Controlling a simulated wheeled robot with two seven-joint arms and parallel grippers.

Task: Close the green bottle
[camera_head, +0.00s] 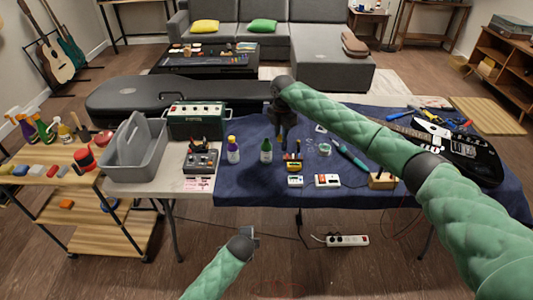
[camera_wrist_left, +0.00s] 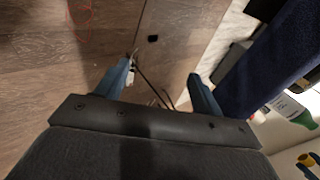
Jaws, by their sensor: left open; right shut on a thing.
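The green bottle (camera_head: 266,151), with a white label, stands upright on the blue cloth near the table's front edge. Its top is too small to make out clearly. It also shows at the right edge of the left wrist view (camera_wrist_left: 303,119). My right gripper (camera_head: 283,141) points down just behind and right of the bottle, apart from it. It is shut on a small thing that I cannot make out. My left gripper (camera_head: 250,233) is low in front of the table, over the floor. In the left wrist view its fingers (camera_wrist_left: 162,76) are apart and empty.
A purple bottle (camera_head: 233,150) with a yellow top stands just left of the green one. A pedal unit (camera_head: 201,161), grey caddy (camera_head: 136,150) and amplifier (camera_head: 195,120) are further left. Small boxes and tools lie to the right, near a black guitar (camera_head: 462,150).

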